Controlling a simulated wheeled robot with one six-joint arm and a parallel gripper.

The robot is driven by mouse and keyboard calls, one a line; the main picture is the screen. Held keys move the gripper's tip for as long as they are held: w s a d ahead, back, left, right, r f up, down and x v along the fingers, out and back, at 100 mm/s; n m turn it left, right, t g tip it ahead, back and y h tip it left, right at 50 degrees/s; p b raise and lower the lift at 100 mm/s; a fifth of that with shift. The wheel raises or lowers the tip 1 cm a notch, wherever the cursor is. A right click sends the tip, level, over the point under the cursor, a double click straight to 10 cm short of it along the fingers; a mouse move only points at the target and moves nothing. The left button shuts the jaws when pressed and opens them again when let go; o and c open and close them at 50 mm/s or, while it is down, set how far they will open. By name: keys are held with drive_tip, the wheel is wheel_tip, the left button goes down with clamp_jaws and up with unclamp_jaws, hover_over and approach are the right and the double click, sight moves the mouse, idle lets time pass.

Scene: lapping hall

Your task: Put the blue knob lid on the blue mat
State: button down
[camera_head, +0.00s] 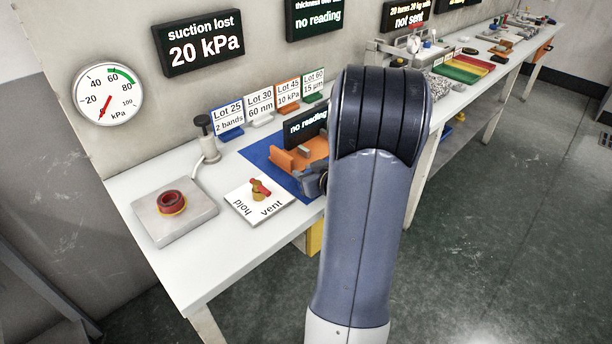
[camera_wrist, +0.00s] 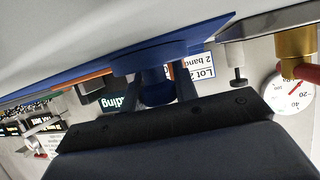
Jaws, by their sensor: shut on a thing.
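The blue mat (camera_head: 258,155) lies on the white bench, partly hidden behind my arm in the head view. In the wrist view, which is upside down, the mat (camera_wrist: 215,29) runs along the top as a blue sheet. The blue knob lid (camera_wrist: 150,57) shows there with its wide disc against or very close to the mat. I cannot tell if it touches. My gripper (camera_wrist: 158,88) is shut on the lid's knob, a finger on each side.
A hold/vent plate with a red-handled brass valve (camera_head: 260,189) is just left of the mat. A grey plate (camera_head: 196,217) bearing a red ring (camera_head: 172,202) sits further left. Lot cards (camera_head: 259,107) stand along the wall.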

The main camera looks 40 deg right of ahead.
drive_tip(key=shift+f, duration=0.15)
drive_tip(key=c, duration=1.1)
unclamp_jaws()
drive_tip(key=shift+r, duration=0.25)
drive_tip(key=p+v, duration=0.2)
drive_tip(key=v, duration=1)
drive_tip(key=shift+p, duration=0.35)
